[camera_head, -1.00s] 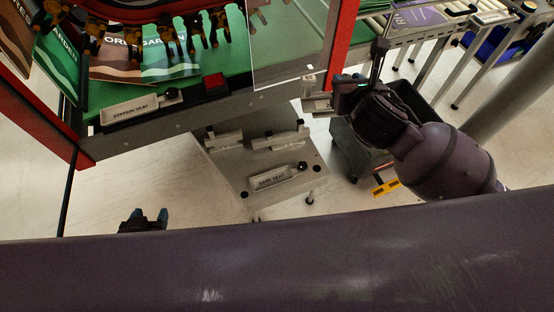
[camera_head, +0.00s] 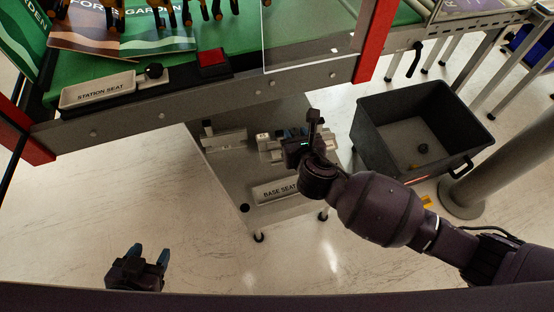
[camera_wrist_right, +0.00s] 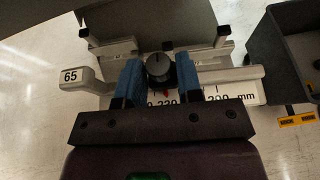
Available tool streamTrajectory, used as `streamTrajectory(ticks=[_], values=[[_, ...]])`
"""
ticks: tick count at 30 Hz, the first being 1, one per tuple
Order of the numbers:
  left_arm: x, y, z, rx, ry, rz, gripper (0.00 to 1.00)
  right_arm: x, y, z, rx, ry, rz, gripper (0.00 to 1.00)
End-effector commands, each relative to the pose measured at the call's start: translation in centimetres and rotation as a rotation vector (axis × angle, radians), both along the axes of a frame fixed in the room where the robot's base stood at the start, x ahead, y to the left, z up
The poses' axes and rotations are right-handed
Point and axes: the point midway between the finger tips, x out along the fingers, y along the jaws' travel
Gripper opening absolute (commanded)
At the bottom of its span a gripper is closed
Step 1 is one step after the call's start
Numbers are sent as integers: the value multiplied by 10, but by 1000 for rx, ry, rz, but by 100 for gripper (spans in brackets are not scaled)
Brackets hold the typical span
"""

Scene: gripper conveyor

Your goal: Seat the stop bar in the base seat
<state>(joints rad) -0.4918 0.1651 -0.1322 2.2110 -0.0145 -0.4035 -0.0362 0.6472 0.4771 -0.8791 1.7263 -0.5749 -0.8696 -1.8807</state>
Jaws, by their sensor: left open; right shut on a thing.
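The stop bar (camera_wrist_right: 240,88) is a pale grey bar with a "65" end at the left, a millimetre scale at the right and a black knob (camera_wrist_right: 159,68). My right gripper (camera_wrist_right: 158,82) is shut on it, with blue fingers either side of the knob. In the head view this right gripper (camera_head: 305,140) is over the low cart, hiding part of what lies beneath. The labelled base seat (camera_head: 275,191) is on the cart's near side, partly behind my right arm. I cannot tell whether the bar touches anything. My left gripper (camera_head: 150,256) is open and empty, low at the left.
A pale fixture (camera_head: 224,138) stands on the cart (camera_head: 228,172). A dark open bin (camera_head: 385,145) with small objects is to the right. The station seat (camera_head: 98,90) and a red button (camera_head: 213,62) are on the conveyor edge. The floor between left gripper and cart is clear.

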Motion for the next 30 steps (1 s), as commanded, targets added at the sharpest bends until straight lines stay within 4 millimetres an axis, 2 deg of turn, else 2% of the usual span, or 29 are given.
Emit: streamTrajectory(ticks=[1, 3, 6, 9, 16, 20, 30], values=[[-8, 0, -21, 2, 40, -4, 54, -4, 9, -39, 1, 23, 16, 0], [-11, -1, -32, 4, 58, -8, 54, -5, 19, -64, 2, 22, 36, 0], [-14, -2, -43, 6, 80, -13, 54, -7, 31, -92, 1, 17, 61, 0], [-16, -2, -50, 8, 93, -16, 54, -8, 40, -111, 2, 11, 81, 0], [-16, -3, -54, 10, 99, -21, 54, -9, 48, -126, 1, -2, 98, 0], [-15, -4, -56, 16, 97, -28, 54, -9, 49, -132, 2, -2, 99, 0], [-11, -9, -63, 47, 82, -69, 54, -11, 48, -160, 4, 6, 99, 0]])
